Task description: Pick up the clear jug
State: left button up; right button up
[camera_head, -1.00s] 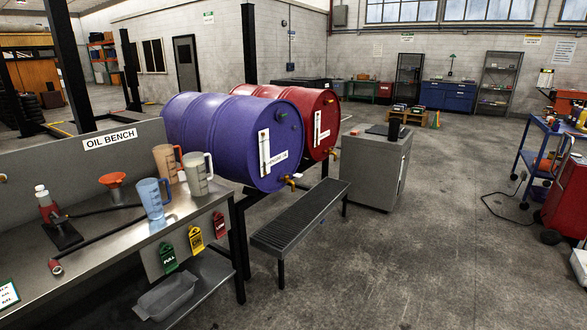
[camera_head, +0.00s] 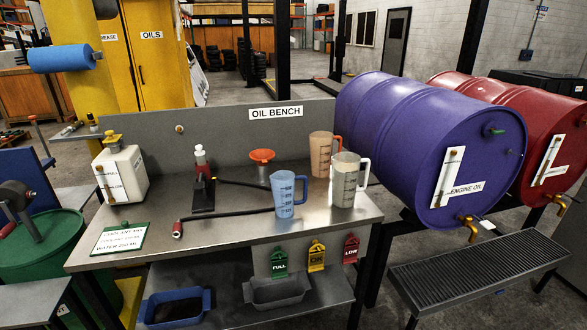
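The clear jug (camera_head: 344,184), pale and greyish with dark level marks and a handle on its right, stands upright on the right part of the steel oil bench (camera_head: 235,232). A blue jug (camera_head: 283,198) with a blue handle stands to its left and a little nearer. An orange-tinted jug (camera_head: 320,154) stands behind it to the left, its lower right partly hidden by the clear jug. Neither of my grippers shows in the head view.
A red funnel (camera_head: 262,156), a pump with a black hose (camera_head: 203,180) and a white container (camera_head: 120,172) share the bench. The purple drum (camera_head: 430,140) lies close to the bench's right. A grated stand (camera_head: 480,270) is at the right front.

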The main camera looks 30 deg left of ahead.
aim_at(346, 166)
jog(key=u, duration=0.8)
jog(key=i, duration=1)
jog(key=u, duration=0.6)
